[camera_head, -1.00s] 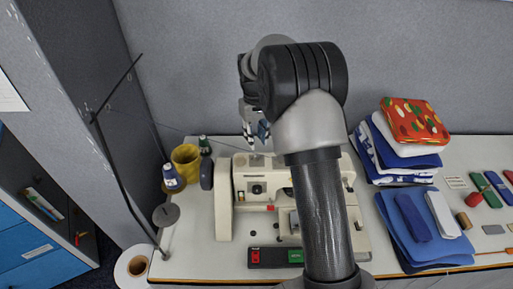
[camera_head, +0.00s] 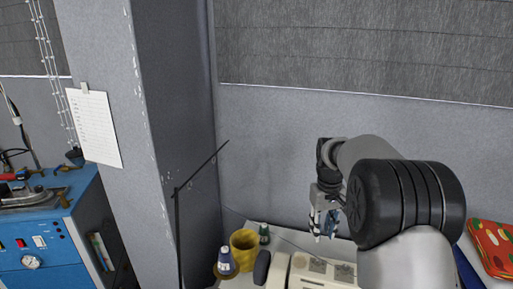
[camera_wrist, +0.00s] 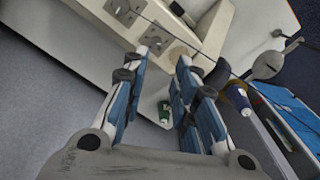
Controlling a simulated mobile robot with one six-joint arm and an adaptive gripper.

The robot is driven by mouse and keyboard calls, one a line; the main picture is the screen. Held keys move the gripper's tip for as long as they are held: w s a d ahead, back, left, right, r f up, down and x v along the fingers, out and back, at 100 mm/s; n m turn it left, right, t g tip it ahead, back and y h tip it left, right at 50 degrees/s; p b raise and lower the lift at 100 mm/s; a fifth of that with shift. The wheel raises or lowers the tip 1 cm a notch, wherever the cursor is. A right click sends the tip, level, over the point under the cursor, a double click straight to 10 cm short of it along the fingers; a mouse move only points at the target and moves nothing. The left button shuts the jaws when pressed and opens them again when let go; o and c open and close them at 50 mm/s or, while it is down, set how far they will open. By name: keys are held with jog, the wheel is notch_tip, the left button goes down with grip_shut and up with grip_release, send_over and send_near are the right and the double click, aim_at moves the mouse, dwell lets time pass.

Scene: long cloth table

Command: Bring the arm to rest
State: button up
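My gripper (camera_head: 325,238) hangs pointing down in the head view, above and behind the left end of a cream sewing machine (camera_head: 320,272). My arm is bent, and its links fill the right of that view. In the wrist view my gripper (camera_wrist: 165,58) has its two blue-padded fingers spread apart. Nothing is between them but a view of the table and a green-capped spool beyond (camera_wrist: 164,112). The gripper is open, holds nothing and appears clear of the machine, though the exact gap cannot be told.
A yellow mug (camera_head: 243,250), a blue-and-white thread spool (camera_head: 225,262) and a thin dark stand (camera_head: 178,235) are left of the machine. A grey wall pillar (camera_head: 175,120) rises behind. A blue cabinet (camera_head: 45,235) stands far left. A red patterned cloth (camera_head: 493,246) is at right.

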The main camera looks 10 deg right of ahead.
jog(key=s+a+r+t+b, duration=0.1)
jog(key=s+a+r+b, duration=0.2)
jog(key=s, duration=0.4)
jog(key=s+a+r+t+b, duration=0.1)
jog(key=s+a+r, duration=0.35)
jog(key=s, duration=0.35)
jog(key=s+a+f+t+b, duration=0.1)
jog(key=s+f+b, duration=0.1)
jog(key=s, duration=0.7)
jog(key=s+a+f+m+t+b, duration=0.1)
jog(key=s+f, duration=0.3)
jog(key=s, duration=0.5)
jog(key=shift+s+a+f+b, duration=0.25)
jog(key=shift+s+a+b, duration=0.1)
jog(key=shift+a+b, duration=0.35)
